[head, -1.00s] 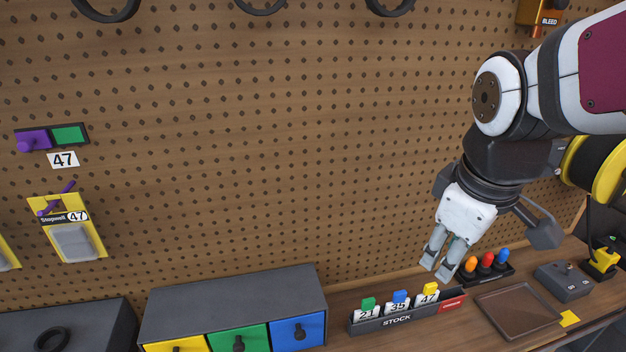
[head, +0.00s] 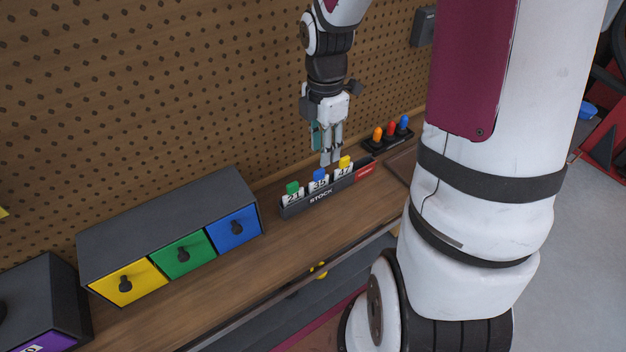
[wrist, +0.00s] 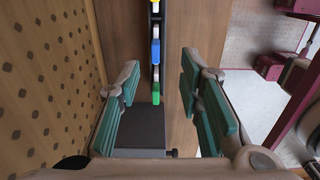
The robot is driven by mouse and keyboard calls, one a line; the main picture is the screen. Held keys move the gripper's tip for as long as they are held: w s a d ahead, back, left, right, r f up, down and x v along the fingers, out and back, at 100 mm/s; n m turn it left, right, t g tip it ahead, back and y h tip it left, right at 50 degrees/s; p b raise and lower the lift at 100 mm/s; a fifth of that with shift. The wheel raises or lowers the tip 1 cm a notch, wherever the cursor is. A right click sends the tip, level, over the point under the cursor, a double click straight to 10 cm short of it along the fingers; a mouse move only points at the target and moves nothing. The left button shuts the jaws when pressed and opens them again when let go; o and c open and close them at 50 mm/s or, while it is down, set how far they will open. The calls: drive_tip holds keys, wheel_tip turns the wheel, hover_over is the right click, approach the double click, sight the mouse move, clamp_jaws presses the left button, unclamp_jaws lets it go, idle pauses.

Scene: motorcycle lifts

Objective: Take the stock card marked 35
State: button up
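The stock card marked 35 (head: 320,183) has a blue tab and stands in the black STOCK rack (head: 322,196). It is between card 21 with a green tab (head: 292,193) and card 47 with a yellow tab (head: 345,167). My gripper (head: 330,164) points down just above and behind the rack, close to the blue and yellow tabs. In the wrist view, my gripper (wrist: 165,95) has its fingers wide apart with nothing between them. The blue tab (wrist: 155,52) shows beyond the fingers, between the yellow and green tabs. Contact with the cards is not visible.
The drawer box (head: 170,235) with yellow, green and blue drawers stands left of the rack. A black holder with orange, red and blue knobs (head: 390,135) stands at the right behind it. The pegboard (head: 200,90) rises close behind. Bare bench lies in front.

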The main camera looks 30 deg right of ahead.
sight(319, 171)
wheel_tip(319, 171, down, 4)
drive_tip(key=f, duration=0.4)
drive_tip(key=shift+w+a+b, duration=0.3)
drive_tip(key=shift+b, duration=0.05)
drive_tip(key=shift+f, duration=0.6)
clamp_jaws()
